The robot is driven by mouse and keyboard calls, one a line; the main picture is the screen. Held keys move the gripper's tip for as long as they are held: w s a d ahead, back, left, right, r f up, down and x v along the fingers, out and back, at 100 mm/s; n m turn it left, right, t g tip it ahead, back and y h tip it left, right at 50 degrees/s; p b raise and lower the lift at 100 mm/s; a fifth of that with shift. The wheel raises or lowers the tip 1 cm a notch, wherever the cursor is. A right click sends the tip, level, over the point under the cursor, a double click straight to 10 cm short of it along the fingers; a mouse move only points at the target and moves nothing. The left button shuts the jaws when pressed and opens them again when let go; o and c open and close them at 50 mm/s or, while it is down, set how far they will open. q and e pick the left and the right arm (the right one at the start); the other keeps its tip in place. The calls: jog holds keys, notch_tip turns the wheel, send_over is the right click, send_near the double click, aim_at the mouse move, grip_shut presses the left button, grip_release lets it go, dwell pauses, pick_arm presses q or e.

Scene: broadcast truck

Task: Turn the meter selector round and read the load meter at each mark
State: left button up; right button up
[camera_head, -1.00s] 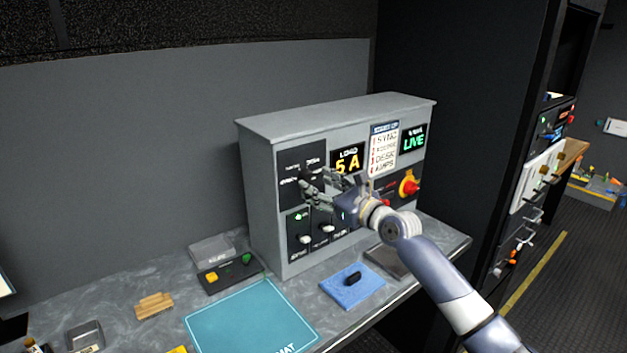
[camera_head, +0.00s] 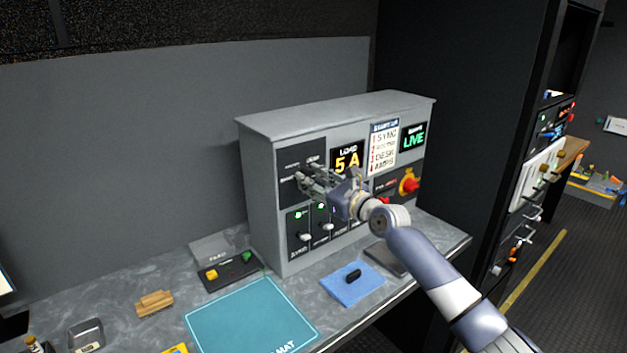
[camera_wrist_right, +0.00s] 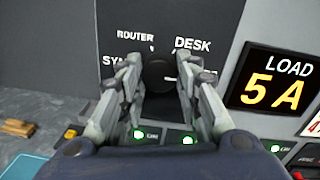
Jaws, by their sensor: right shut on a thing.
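The meter selector (camera_wrist_right: 158,72) is a dark round knob on a black plate, with marks around it reading ROUTER, DESK and a partly hidden SYN-. My right gripper (camera_head: 308,180) is at the panel, and in the right wrist view its fingers (camera_wrist_right: 160,85) are shut on the knob from both sides. The fingers hide the lower marks, and I cannot tell which mark the knob points to. The load meter (camera_head: 346,160) reads 5 A in orange; it also shows in the right wrist view (camera_wrist_right: 274,85). My left gripper is not in view.
Toggle switches (camera_head: 305,237) with green lamps sit below the selector. A red knob (camera_head: 409,182) and a green LIVE display (camera_head: 413,139) are to the right. A teal mat (camera_head: 250,318), a blue cloth (camera_head: 352,286) and a button box (camera_head: 228,270) lie on the bench.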

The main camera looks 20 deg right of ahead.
jog(key=shift+n, duration=0.3)
jog(key=n+h+b, duration=0.1)
jog(key=n, duration=3.3)
jog(key=shift+a+f+t+h+b, duration=0.1)
jog(key=shift+a+t+h+b, duration=0.05)
jog(key=shift+t+h+b, duration=0.2)
jog(key=o, duration=1.1)
